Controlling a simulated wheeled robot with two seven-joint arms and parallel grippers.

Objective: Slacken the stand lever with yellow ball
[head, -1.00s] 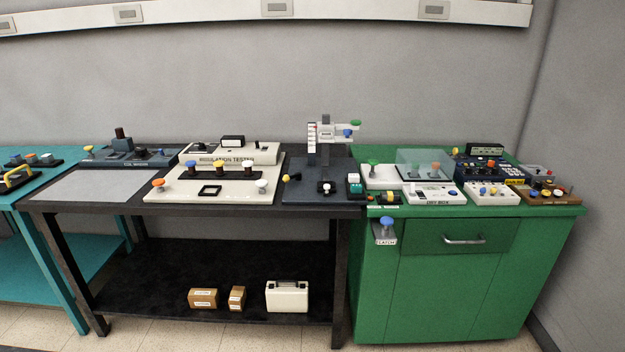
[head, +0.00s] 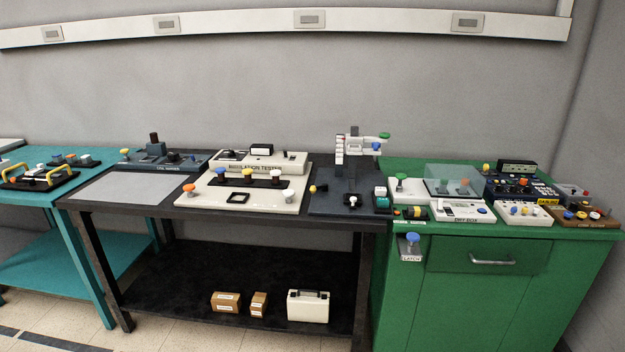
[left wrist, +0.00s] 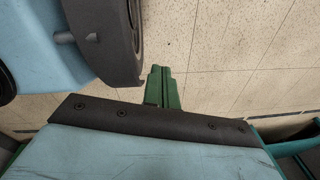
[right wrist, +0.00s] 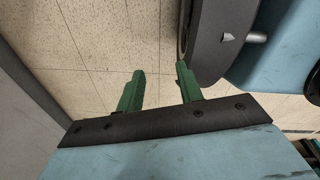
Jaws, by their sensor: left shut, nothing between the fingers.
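The stand (head: 353,172) with its upright column rises from a dark base plate (head: 325,205) at the right end of the black bench in the head view. A small yellow ball (head: 313,188) on a short dark lever sits at the left of this plate. The lever's exact angle is too small to tell. My left gripper (left wrist: 162,72) is shut and empty over bare floor in the left wrist view. My right gripper (right wrist: 156,75) is open and empty over floor in the right wrist view. Neither gripper shows in the head view, and both are away from the lever.
A cream insulation tester (head: 258,163) and a cream panel with coloured knobs (head: 215,200) stand left of the stand. A green cabinet (head: 480,285) with several devices adjoins on the right. A teal table (head: 30,200) is at far left. Boxes (head: 226,302) lie on the lower shelf.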

